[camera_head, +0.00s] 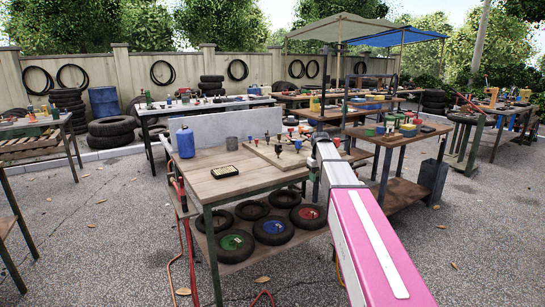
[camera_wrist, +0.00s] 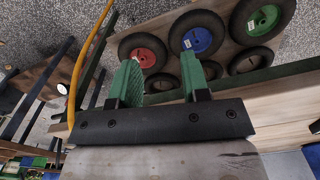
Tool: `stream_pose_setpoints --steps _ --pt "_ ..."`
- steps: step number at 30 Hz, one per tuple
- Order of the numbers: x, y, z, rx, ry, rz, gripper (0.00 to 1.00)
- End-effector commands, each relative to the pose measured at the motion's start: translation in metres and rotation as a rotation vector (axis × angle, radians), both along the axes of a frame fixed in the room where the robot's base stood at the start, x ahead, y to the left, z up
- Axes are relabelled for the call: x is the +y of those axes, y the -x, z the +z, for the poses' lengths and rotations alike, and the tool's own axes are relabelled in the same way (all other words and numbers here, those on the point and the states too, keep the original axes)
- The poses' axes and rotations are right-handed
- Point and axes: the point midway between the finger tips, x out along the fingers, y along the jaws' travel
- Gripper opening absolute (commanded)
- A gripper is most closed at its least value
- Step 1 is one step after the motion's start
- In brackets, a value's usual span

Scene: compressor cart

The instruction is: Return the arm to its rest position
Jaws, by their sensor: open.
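My arm (camera_head: 362,225), pink and white, reaches forward from the lower right of the head view to the right end of the wooden cart (camera_head: 215,190). My gripper (camera_wrist: 160,62) shows in the wrist view with its two green fingers apart and nothing between them. In the head view the gripper is hidden behind the end of my arm. Beyond the fingers, the wrist view shows wheels with a red hub (camera_wrist: 144,57) and a blue hub (camera_wrist: 197,40) on the cart's lower shelf. The fingers appear clear of them.
A second table (camera_head: 400,132) stands close on the right. A yellow hose (camera_wrist: 78,70) passes left of the fingers. Open gravel lies at left.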

Motion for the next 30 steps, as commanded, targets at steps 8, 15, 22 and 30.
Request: stream_pose_setpoints --steps 8,15,22,30 --pt "0.007 0.116 -0.110 0.003 0.000 -0.124 0.43" --pt "0.012 0.214 -0.179 0.002 -0.001 -0.230 0.43" --pt "0.015 0.292 -0.218 0.000 -0.001 -0.316 0.43" --pt "0.016 0.319 -0.231 -0.005 -0.001 -0.354 0.43"
